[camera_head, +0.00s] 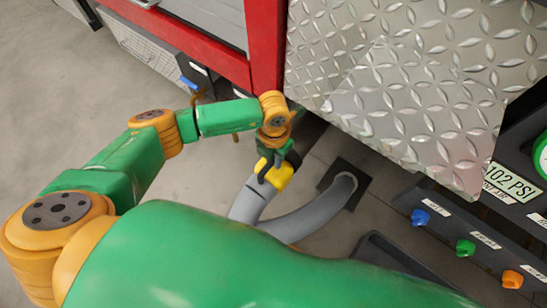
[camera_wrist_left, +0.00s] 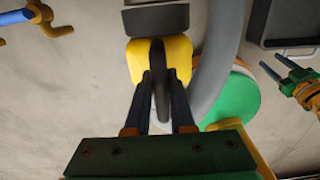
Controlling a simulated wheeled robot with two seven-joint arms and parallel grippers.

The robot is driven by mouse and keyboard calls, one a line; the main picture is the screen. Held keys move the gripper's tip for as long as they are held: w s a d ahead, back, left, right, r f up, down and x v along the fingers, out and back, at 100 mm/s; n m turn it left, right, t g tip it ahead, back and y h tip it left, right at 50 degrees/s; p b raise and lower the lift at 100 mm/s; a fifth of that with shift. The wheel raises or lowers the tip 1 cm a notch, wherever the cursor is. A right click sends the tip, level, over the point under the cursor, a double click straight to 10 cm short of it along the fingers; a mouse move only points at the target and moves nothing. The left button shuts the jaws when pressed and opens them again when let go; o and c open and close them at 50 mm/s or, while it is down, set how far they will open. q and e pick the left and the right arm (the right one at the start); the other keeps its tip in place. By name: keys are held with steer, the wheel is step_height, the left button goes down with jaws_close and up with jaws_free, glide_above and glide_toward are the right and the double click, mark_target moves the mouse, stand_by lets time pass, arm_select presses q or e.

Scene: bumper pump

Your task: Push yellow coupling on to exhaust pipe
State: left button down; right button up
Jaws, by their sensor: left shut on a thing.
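The yellow coupling (camera_head: 283,178) sits at the end of a grey hose (camera_head: 246,205), just below the truck's edge. In the left wrist view the yellow coupling (camera_wrist_left: 178,58) shows with a dark handle (camera_wrist_left: 160,85) across it. My left gripper (camera_head: 275,158) is shut on that handle; its fingers also show in the left wrist view (camera_wrist_left: 160,80). A dark grey cylindrical part (camera_wrist_left: 155,18) lies at the coupling's far end. I cannot tell whether this is the exhaust pipe. My right gripper (camera_wrist_left: 271,61) appears open and empty at the right of the left wrist view.
The hose runs to a dark square floor plate (camera_head: 328,182). A tread-plate panel (camera_head: 400,85) and red truck frame (camera_head: 265,45) stand close above the coupling. A panel with coloured knobs (camera_head: 465,247) is at right. A blue-handled hook (camera_head: 189,84) hangs nearby. Open floor is at left.

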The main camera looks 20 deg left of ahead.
arm_select(q)
steer(key=shift+w+d+b, duration=0.15)
steer(key=shift+w+b, duration=0.15)
steer(key=shift+w, duration=0.05)
steer(key=c, duration=0.7)
jaws_free()
